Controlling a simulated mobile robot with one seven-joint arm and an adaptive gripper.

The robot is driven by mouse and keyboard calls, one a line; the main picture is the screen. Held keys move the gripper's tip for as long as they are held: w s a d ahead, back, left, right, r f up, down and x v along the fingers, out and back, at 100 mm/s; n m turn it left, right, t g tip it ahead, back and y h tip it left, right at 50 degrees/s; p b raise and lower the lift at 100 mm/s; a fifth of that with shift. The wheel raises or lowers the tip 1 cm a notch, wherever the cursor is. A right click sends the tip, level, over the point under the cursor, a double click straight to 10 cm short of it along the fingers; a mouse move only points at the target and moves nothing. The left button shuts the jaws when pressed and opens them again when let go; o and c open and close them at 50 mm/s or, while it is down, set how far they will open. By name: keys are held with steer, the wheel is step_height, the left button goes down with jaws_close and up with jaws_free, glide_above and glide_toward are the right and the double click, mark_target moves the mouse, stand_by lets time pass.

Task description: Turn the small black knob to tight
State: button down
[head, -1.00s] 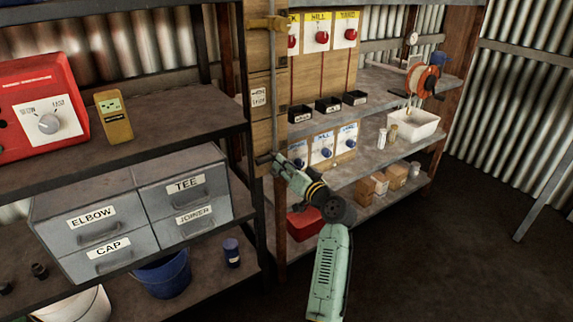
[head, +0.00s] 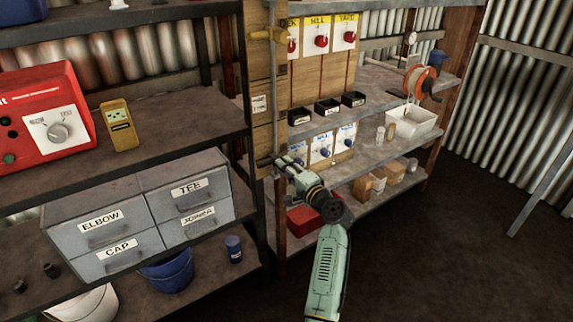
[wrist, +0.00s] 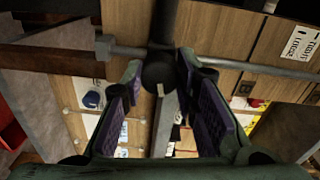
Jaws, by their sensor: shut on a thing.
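The small black knob (wrist: 158,74) is in the upper middle of the wrist view, with a short pale mark on its lower side. My gripper (wrist: 160,72) is shut on it, one fingertip on each side. In the head view my gripper (head: 278,162) reaches the wooden post below the metal rod; the knob is hidden there. A white label reading TIGHT and LOOSE (wrist: 301,42) is at the upper right of the wrist view. The label also shows on the post in the head view (head: 259,104), too small to read.
Left are shelves with a red tester (head: 30,95) and grey drawers (head: 117,251). Right are panels with red and blue knobs and a white tray (head: 412,124).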

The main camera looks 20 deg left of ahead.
steer(key=shift+m+p, duration=0.85)
steer(key=shift+m, duration=0.65)
steer(key=c, duration=1.2)
jaws_free()
steer(key=shift+c, duration=0.2)
steer(key=v, duration=1.2)
steer(key=shift+f, duration=0.1)
